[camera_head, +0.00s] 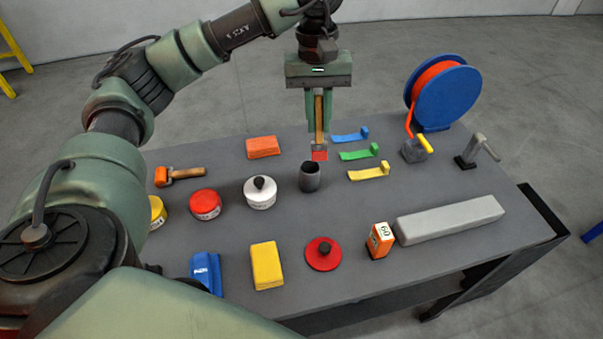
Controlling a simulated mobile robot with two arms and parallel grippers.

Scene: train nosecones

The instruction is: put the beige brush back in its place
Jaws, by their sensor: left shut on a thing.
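My left gripper (319,126) points down over the far middle of the table and is shut on the beige brush (319,112). The brush hangs upright between the fingers, with a grey band and a red lower end showing below them. I cannot tell whether that end touches the table. A dark, open-topped cup (310,178) stands just in front of and below the brush in the picture. The brush appears to be outside the cup. My right gripper is not in view.
Blue, green and yellow strips (358,154) lie right of the brush; an orange block (263,147) lies left. A white tin (260,193) stands beside the cup. A blue reel (446,95) and long grey bar (450,220) are at right.

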